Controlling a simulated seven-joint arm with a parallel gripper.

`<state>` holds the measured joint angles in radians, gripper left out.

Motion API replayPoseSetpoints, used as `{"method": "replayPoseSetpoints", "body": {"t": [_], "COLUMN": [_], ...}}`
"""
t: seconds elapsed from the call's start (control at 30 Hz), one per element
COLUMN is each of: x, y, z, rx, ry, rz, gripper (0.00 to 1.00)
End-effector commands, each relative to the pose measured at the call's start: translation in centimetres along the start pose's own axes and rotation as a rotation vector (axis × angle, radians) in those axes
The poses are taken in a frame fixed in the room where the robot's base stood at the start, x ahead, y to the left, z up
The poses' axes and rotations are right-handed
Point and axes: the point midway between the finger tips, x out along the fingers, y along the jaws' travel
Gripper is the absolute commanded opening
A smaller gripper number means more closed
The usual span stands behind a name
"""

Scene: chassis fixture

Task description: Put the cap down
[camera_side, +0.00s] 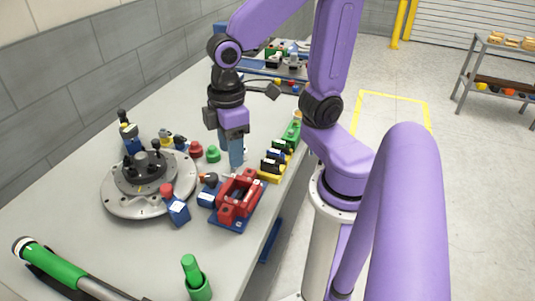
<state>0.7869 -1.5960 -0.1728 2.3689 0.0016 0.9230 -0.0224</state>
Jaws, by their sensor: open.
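My gripper (236,160) points down over the table, with its blue-grey fingers just behind the red fixture. It is open; the gap between the fingers is hard to see from this side. A small green cap-like piece (213,154) stands on the table just left of the fingers, apart from them. A similar red cap-like piece (196,149) stands left of the green one. I cannot tell which of these is the task's cap. No cap shows between the fingers.
A round grey fixture (122,207) with black knobs stands at the left. A red clamp fixture (241,199) on a blue base is in front of my gripper. Several coloured blocks (273,160) line the right edge.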

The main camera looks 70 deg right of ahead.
Motion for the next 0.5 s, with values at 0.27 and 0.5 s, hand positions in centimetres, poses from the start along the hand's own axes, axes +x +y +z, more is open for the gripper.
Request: {"method": "replayPoseSetpoints", "body": {"t": [0.27, 0.5], "x": [0.3, 0.5], "y": [-4.4, -5.3], "z": [4.6, 5.8], "rx": [-0.216, -0.268], "ry": [0.007, 0.008], "rz": [-0.006, -0.008], "gripper": [0.50, 0.50]}}
